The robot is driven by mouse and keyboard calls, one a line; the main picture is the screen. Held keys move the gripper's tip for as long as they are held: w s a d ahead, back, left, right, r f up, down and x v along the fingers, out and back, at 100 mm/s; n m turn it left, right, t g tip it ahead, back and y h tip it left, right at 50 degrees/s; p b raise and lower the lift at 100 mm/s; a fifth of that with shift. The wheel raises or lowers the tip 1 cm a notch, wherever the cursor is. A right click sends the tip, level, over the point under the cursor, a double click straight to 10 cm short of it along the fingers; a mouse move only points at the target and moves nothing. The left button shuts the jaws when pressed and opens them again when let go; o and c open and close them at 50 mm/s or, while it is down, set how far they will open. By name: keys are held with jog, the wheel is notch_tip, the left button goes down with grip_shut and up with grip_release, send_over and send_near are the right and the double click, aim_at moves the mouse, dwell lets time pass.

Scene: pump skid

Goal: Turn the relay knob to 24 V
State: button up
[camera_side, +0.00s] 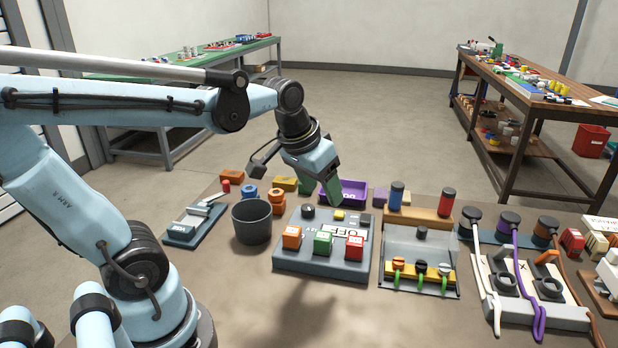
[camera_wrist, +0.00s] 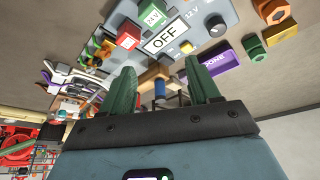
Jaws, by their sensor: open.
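The relay panel (camera_side: 290,262) is a grey box in the middle of the side view. A black round knob (camera_side: 308,212) sits at its back left; it also shows in the wrist view (camera_wrist: 216,25). A white OFF sign (camera_wrist: 165,37) lies on the panel. A red block (camera_side: 354,247) stands at the right. My gripper (camera_side: 331,198) is open and empty above the panel's back edge, right of the knob. Its green fingers (camera_wrist: 160,65) are apart. The knob's pointing direction is unclear.
A dark bucket (camera_side: 251,222) stands left of the panel. A purple DONE tray (camera_side: 355,192) is behind it. A switch box (camera_side: 420,245) with small levers is close at right. A wooden rack (camera_side: 415,214) with blue and red cylinders stands behind that box.

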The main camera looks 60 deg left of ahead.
aim_at(308, 206)
jog(key=w+a+n+g, duration=0.4)
jog(key=w+a+g, duration=0.1)
jog(key=a, duration=0.7)
jog(key=shift+h, duration=0.4)
jog(key=f, duration=1.2)
jog(key=shift+s+d+f, duration=0.1)
jog(key=shift+s+f, duration=0.1)
jog(key=shift+s, duration=0.05)
